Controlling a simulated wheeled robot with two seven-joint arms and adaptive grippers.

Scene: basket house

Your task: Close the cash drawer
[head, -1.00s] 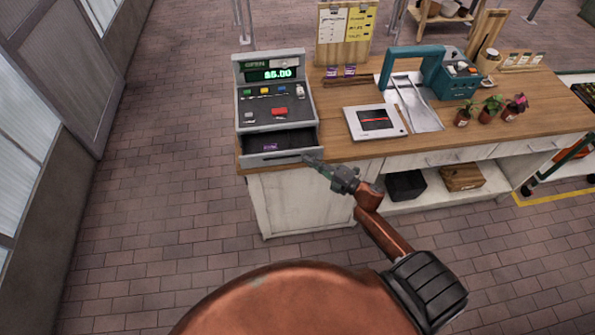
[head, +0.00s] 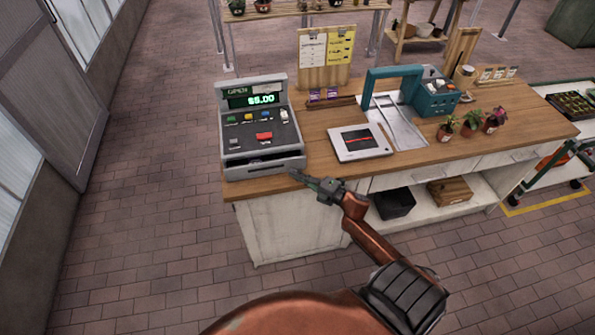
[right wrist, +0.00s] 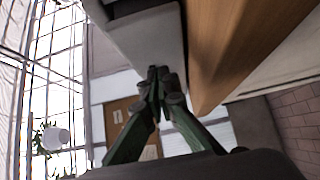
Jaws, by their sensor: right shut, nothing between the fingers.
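The grey cash register (head: 258,120) stands at the left end of the wooden counter, its display reading $5.00. Its cash drawer (head: 262,170) is at the bottom front and shows only a narrow dark gap above its front panel, so it is nearly in. My right gripper (head: 294,175) is shut and empty, its tip at the right end of the drawer front. In the right wrist view the closed fingertips (right wrist: 158,74) are by a grey surface, beside the wooden counter edge. I cannot tell whether they touch. My left gripper is out of view.
A dark box (head: 394,203) and a wooden crate (head: 451,190) sit on the shelf below. Brick floor is clear at left.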

